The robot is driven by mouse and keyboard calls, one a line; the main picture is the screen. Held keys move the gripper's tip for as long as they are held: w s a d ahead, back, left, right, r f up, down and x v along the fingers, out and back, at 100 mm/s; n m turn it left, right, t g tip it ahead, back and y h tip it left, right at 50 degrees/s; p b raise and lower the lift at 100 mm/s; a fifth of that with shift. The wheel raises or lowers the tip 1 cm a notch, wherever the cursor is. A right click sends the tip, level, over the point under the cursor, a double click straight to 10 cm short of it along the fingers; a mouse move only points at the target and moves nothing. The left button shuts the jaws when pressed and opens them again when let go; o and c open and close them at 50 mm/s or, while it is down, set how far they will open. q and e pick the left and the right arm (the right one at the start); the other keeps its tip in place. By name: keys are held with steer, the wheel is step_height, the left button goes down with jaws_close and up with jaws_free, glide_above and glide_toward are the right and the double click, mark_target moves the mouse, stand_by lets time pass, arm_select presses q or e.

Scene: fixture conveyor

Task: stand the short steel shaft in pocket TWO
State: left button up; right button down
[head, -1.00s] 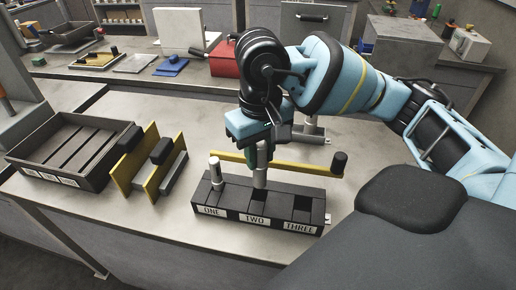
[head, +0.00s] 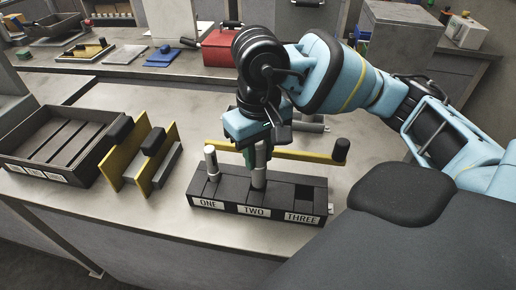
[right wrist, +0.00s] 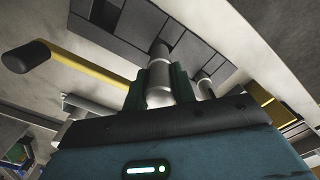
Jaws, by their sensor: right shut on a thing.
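The black fixture block (head: 230,203) stands on the bench with pockets labelled ONE, TWO and THREE. My right gripper (head: 260,147) points down over pocket TWO (head: 254,211) and is shut on an upright steel shaft (head: 260,168). The shaft's lower end is at the mouth of pocket TWO; how deep it sits I cannot tell. In the right wrist view the shaft (right wrist: 160,72) shows between the fingers (right wrist: 163,88), reaching to the block. Another steel shaft (head: 211,164) stands in pocket ONE. Pocket THREE (head: 303,193) looks empty. My left gripper is out of view.
A yellow bar with a black knob (head: 310,155) runs just behind the block. Yellow plates with black grips (head: 121,163) and a dark divided tray (head: 98,152) stand to the left. Bare bench lies between the plates and the block.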

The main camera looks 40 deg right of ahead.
mark_target(259, 169)
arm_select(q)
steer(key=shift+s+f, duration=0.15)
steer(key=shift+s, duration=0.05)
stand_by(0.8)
